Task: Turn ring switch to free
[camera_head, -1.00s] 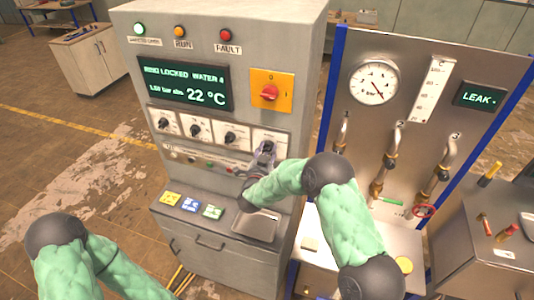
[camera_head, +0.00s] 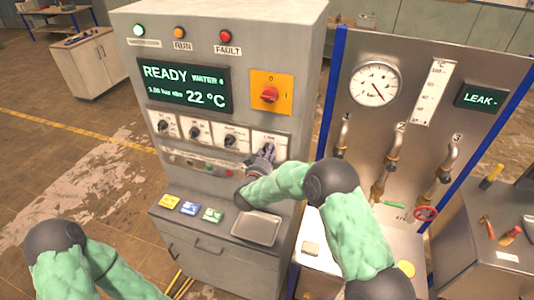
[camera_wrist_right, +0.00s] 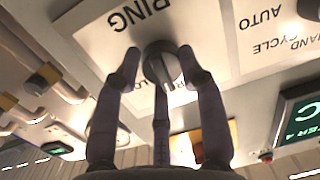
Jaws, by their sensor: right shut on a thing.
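The ring switch is the rightmost knob in the row of dials on the grey control cabinet. In the head view my right gripper (camera_head: 265,154) covers most of it, with its white plate (camera_head: 284,141) showing beside. In the right wrist view the round dark knob (camera_wrist_right: 163,62) sits under the upside-down word RING, and my right gripper (camera_wrist_right: 160,70) has its fingers closed around it. Other lettering on the plate is partly hidden by the fingers. The cabinet display (camera_head: 184,87) reads READY and 22 °C. My left gripper is out of view; only the left arm shows.
Three more dials (camera_head: 196,131) sit left of the ring switch. A red knob on an orange plate (camera_head: 270,94) is above it. A gauge panel (camera_head: 374,84) with pipes stands right.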

